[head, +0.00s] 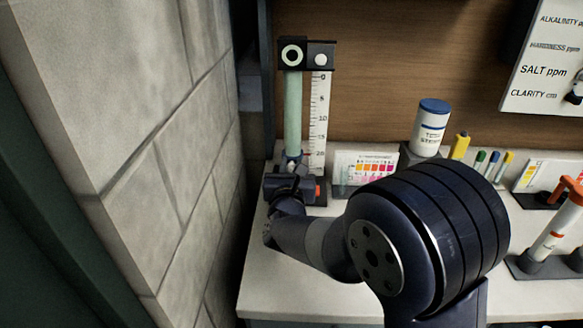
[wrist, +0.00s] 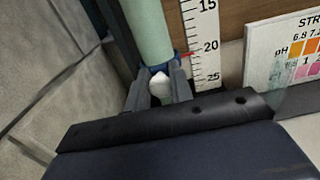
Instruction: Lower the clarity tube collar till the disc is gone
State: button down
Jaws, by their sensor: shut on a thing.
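The clarity tube (head: 293,108) is a pale green upright cylinder, and its lower part shows in the wrist view (wrist: 147,28). A white scale (head: 319,120) stands beside it. My gripper (wrist: 160,82) is shut on the collar's pale knob (wrist: 158,84), with one finger on each side. The black top piece (head: 292,54) shows a white ring around a dark centre; I cannot make out a disc.
A stone wall (head: 150,130) rises close on the left. A readings board (head: 545,65) hangs at upper right.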

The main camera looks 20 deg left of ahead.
jog(key=c, duration=1.3)
grip_release()
jog(key=shift+s, duration=0.1)
jog(key=b+v, duration=0.2)
jog(key=v, duration=0.8)
jog(key=shift+s, duration=0.3)
